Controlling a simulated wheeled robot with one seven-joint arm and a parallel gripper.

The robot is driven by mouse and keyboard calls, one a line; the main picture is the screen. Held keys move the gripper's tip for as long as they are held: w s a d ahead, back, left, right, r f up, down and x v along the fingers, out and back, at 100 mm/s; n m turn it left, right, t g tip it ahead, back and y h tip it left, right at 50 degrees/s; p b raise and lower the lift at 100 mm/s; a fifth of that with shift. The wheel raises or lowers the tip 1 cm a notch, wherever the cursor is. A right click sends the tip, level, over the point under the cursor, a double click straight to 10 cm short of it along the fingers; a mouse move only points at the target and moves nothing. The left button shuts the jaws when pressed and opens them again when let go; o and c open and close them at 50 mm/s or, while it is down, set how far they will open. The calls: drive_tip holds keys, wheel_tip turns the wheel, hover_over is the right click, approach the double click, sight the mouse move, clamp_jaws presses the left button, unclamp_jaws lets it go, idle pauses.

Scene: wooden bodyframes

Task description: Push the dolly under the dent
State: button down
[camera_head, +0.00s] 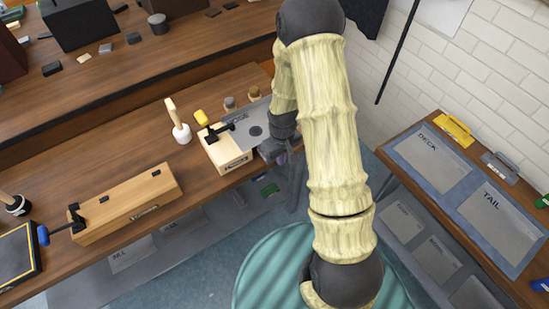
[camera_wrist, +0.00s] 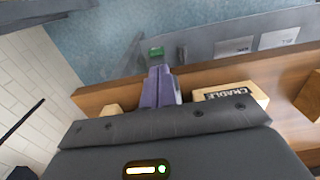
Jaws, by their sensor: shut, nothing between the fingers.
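A grey sheet-metal panel (camera_head: 240,123) lies over a pale wooden cradle (camera_head: 222,150) at the bench's right front edge, with a black clamp at its left. A dark round spot (camera_head: 255,131) on the panel may be the dent. The cradle's labelled face (camera_wrist: 230,93) also shows in the wrist view. My gripper (camera_head: 272,152) is low beside the cradle's right end, partly hidden by my arm. In the wrist view my gripper (camera_wrist: 157,72) has its purple-grey fingers together and empty, left of the cradle. I cannot make out the dolly; it may be hidden under the panel.
A white-headed mallet (camera_head: 180,131), a yellow piece (camera_head: 201,117) and small cylinders (camera_head: 230,103) stand behind the cradle. A long wooden block (camera_head: 128,203) with a blue-handled clamp is at left. A side bench (camera_head: 478,240) and brick wall are at right.

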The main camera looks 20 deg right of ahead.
drive_tip(key=w+a+f+p, duration=0.1)
drive_tip(key=w+f+p, duration=0.1)
drive_tip(key=f, duration=0.4)
drive_tip(key=shift+w+a+p, duration=0.15)
drive_tip(key=shift+w+p, duration=0.2)
drive_tip(key=shift+w, duration=0.55)
